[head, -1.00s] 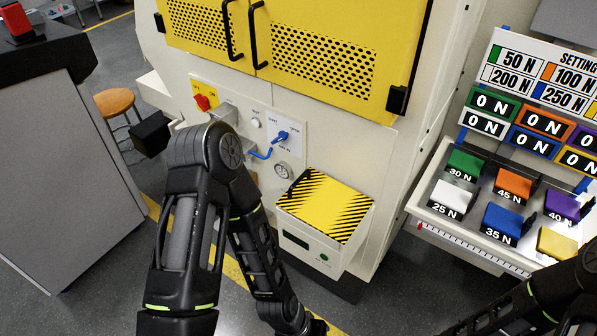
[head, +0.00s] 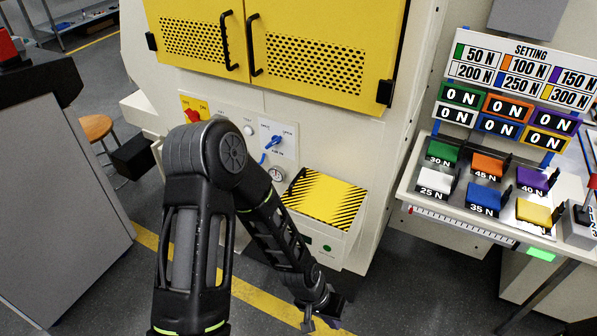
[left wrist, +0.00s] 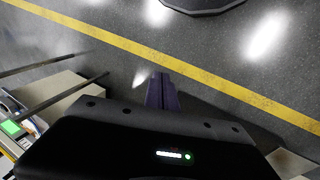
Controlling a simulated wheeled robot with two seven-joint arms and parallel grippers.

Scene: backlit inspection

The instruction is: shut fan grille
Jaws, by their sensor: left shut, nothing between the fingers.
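I see nothing that I can surely call the fan grille. The nearest match is the perforated mesh (head: 315,79) in the yellow double doors (head: 350,35) of the pale machine; these doors look closed, with two black handles (head: 254,45) at the middle. My left gripper (head: 322,318) hangs low in front of the machine, below the striped tray, over the floor and away from the doors. In the left wrist view its fingers (left wrist: 162,92) are together and empty, above the grey floor. My right gripper is not in view.
A striped yellow box (head: 322,200) juts from the machine's front under a control panel (head: 276,140). A bench with coloured weight blocks (head: 487,166) stands at right. A grey cabinet (head: 60,200) and a wooden stool (head: 96,128) are at left. Open floor lies between.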

